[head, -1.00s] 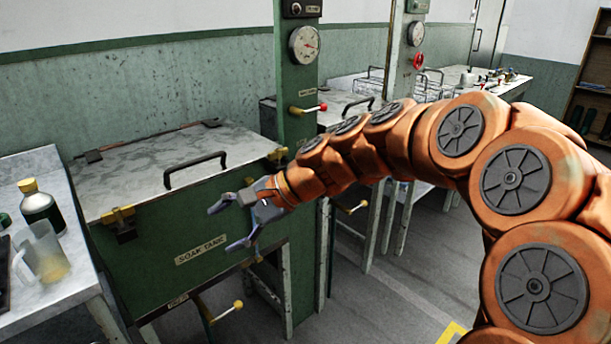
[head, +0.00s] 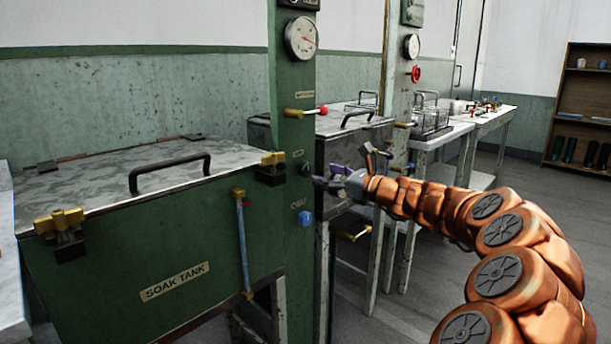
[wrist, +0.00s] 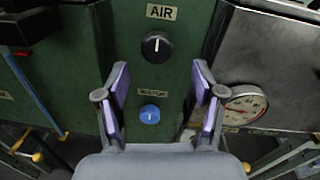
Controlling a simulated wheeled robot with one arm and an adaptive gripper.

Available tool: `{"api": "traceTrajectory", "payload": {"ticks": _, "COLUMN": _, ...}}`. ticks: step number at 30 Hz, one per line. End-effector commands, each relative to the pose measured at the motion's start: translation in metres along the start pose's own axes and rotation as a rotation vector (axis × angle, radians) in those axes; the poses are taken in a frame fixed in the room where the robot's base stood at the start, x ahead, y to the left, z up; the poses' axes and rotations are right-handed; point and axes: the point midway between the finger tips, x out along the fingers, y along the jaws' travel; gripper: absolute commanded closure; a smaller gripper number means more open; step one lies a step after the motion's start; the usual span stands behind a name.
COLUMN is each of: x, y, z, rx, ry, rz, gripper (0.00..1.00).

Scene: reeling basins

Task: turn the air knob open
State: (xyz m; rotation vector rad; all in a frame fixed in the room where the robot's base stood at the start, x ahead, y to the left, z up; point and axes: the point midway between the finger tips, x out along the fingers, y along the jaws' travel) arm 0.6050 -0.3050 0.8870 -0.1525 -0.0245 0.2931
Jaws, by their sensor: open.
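The air knob is a round black knob with a white pointer line. In the wrist view the air knob (wrist: 157,47) sits on the green post under an AIR label (wrist: 164,11), its line pointing roughly straight up. In the head view the air knob (head: 306,169) shows small and dark on the post, just left of my gripper. My gripper (wrist: 163,88) is open and empty, its purple-padded fingers spread to either side below the knob in the wrist picture. It also shows in the head view (head: 343,171), pointing left at the post. It appears apart from the knob.
A blue knob (wrist: 150,114) sits below the air knob, between the fingers in the wrist picture. A red-tipped lever (head: 305,112) and a gauge (head: 301,37) are higher on the post. The green soak tank (head: 120,270) stands left. A dark-sided tank (head: 345,145) stands right.

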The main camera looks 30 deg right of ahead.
Motion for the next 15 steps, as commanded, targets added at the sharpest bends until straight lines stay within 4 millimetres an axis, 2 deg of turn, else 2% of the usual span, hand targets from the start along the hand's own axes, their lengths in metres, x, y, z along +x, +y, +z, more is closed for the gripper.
{"api": "traceTrajectory", "payload": {"ticks": 9, "x": 0.048, "y": 0.004, "z": -0.004, "rx": -0.002, "ry": 0.003, "rz": 0.008, "gripper": 0.32}}
{"api": "traceTrajectory", "payload": {"ticks": 15, "x": 0.064, "y": 0.002, "z": -0.001, "rx": -0.004, "ry": 0.001, "rz": 0.004, "gripper": 0.32}}
